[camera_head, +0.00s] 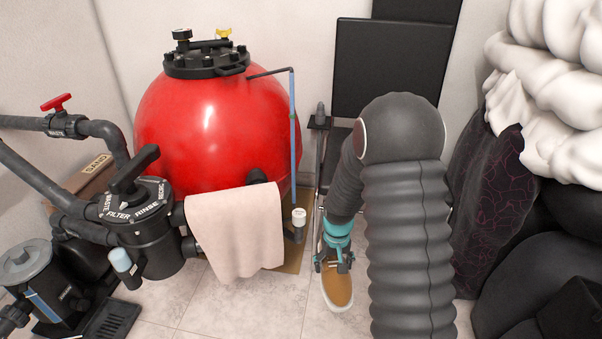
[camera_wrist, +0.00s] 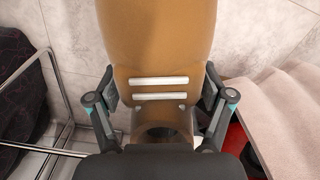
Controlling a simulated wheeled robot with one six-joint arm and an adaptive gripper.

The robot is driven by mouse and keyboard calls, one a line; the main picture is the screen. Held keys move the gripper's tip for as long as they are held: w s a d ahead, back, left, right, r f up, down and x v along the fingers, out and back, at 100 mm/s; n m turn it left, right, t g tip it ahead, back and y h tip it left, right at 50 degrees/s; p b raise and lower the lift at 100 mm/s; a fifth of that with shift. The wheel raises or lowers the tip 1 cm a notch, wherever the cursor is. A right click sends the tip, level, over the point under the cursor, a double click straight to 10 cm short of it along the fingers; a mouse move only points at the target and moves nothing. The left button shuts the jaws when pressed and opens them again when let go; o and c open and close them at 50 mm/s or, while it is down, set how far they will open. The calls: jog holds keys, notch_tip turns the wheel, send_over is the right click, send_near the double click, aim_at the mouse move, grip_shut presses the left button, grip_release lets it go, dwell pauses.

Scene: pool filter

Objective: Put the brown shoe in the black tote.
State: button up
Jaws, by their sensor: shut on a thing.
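The brown shoe (camera_head: 338,289) hangs below my gripper (camera_head: 333,262) in the head view, its light sole edge showing, above the tiled floor between the red tank and my arm. In the wrist view the brown shoe (camera_wrist: 160,40) fills the upper middle, with two pale bars across it and a dark opening nearer the wrist. The fingers of my gripper (camera_wrist: 160,88) lie on either side of it, shut on it. I cannot make out the black tote in either view.
A red filter tank (camera_head: 215,130) with a pink towel (camera_head: 238,230) stands left of my gripper. A black chair (camera_head: 388,65) stands behind my arm; its metal frame (camera_wrist: 50,75) shows in the wrist view. Dark bags (camera_head: 530,240) and white bundles crowd the right. Pump and pipes fill the left.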

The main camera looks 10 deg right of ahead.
jog(key=s+d+r+m+p, duration=0.1)
jog(key=d+r, duration=0.4)
jog(key=d, duration=0.5)
jog(key=s+d+r, duration=0.1)
jog(key=d+r, duration=0.5)
jog(key=d, duration=0.4)
jog(key=s+d+r+m+p, duration=0.1)
jog(key=d+r, duration=0.4)
jog(key=d, duration=0.5)
jog(key=s+d+r+p, duration=0.1)
jog(key=s+d+r, duration=1)
jog(key=s+d, duration=0.25)
jog(key=s+d+r+m, duration=0.1)
jog(key=s+d+r, duration=0.2)
jog(key=s+r, duration=0.5)
jog(key=s+d+r+m+p, duration=0.1)
jog(key=s+d+r, duration=0.2)
jog(key=s+r, duration=0.5)
jog(key=s, duration=0.8)
jog(key=shift+s+r, duration=0.2)
jog(key=shift+s, duration=0.1)
jog(key=shift+f+b, duration=7.25)
jog(key=shift+f, duration=9.8)
